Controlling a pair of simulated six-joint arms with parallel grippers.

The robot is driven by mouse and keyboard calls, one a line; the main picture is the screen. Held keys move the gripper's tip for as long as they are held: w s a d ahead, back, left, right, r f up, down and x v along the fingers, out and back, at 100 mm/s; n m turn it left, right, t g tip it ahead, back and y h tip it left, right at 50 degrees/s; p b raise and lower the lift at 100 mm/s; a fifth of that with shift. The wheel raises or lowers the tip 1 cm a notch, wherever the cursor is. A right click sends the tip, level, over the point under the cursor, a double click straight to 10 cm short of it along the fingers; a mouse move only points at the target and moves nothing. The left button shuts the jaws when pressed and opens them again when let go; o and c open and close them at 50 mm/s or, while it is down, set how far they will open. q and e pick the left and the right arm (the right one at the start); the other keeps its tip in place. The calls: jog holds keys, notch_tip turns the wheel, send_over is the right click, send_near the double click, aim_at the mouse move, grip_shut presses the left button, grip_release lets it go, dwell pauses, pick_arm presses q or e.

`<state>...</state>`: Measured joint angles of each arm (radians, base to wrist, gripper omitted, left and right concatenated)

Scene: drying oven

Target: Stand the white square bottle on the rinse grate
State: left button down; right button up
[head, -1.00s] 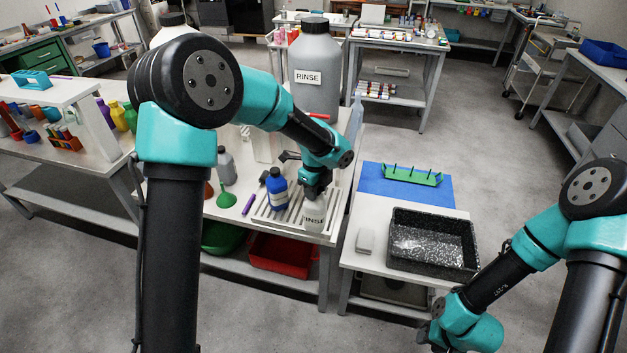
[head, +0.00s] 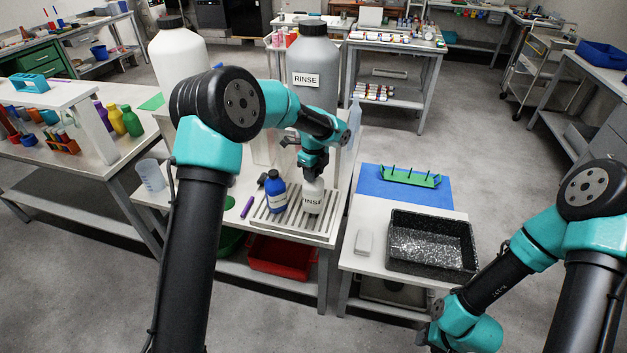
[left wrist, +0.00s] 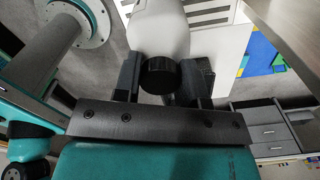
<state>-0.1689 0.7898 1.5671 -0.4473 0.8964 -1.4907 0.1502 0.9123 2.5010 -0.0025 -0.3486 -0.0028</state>
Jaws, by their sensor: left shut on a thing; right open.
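A blue bottle (head: 276,193) stands on the grate, left of the white one. A big grey RINSE jug (head: 316,75) stands behind. A black speckled tray (head: 432,265), a green peg rack (head: 410,177) and a small white block (head: 364,242) are on the right table.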

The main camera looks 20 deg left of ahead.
pick_arm(q)
jog(key=shift+f, duration=1.65)
jog(key=c, duration=0.7)
grip_release()
jog(key=shift+f, duration=0.15)
notch_tip(320, 180, up, 12)
jog(key=shift+r, duration=0.15)
